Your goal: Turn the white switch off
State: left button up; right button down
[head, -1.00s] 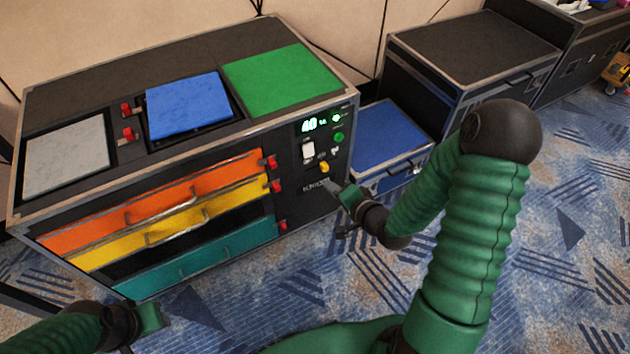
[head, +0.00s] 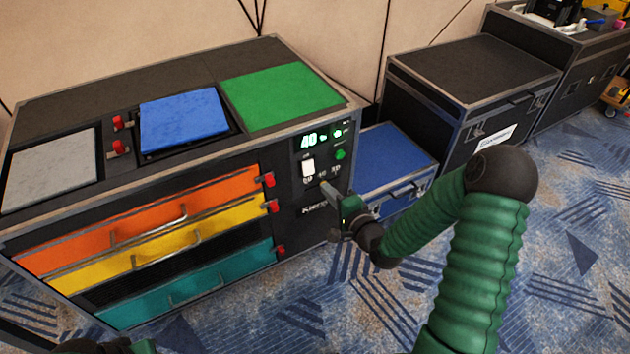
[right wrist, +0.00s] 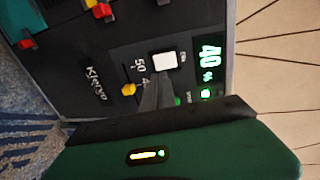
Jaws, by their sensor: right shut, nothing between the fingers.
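The white switch (head: 308,168) sits on the black control panel (head: 312,205) at the right end of the cabinet front, under a green display (head: 311,139) reading 40. In the right wrist view the white switch (right wrist: 165,62) is fully visible, with a yellow knob (right wrist: 128,89) beside it. My right gripper (head: 325,188) is shut and empty, its tip just below the switch. In the right wrist view its fingers (right wrist: 155,90) end close to the switch; whether they touch it I cannot tell. Only a sliver of my left arm (head: 100,346) shows at the bottom left; its fingers are out of frame.
The cabinet has orange (head: 150,215), yellow (head: 165,247) and teal (head: 185,287) drawers with red latches. Green (head: 282,88) and blue (head: 183,120) panels lie on top. A blue-topped case (head: 390,155) stands close to the right of the panel. Carpet in front is clear.

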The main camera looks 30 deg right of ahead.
aim_at(310, 172)
jog(key=w+b, duration=0.1)
jog(key=w, duration=0.1)
jog(key=w+f, duration=0.1)
jog(key=w, duration=0.1)
jog(key=w+b, duration=0.1)
jog(key=w, duration=0.1)
jog(key=shift+w+f+b, duration=0.3)
jog(key=shift+b, duration=0.05)
jog(key=shift+w+r, duration=0.1)
jog(key=shift+w, duration=0.45)
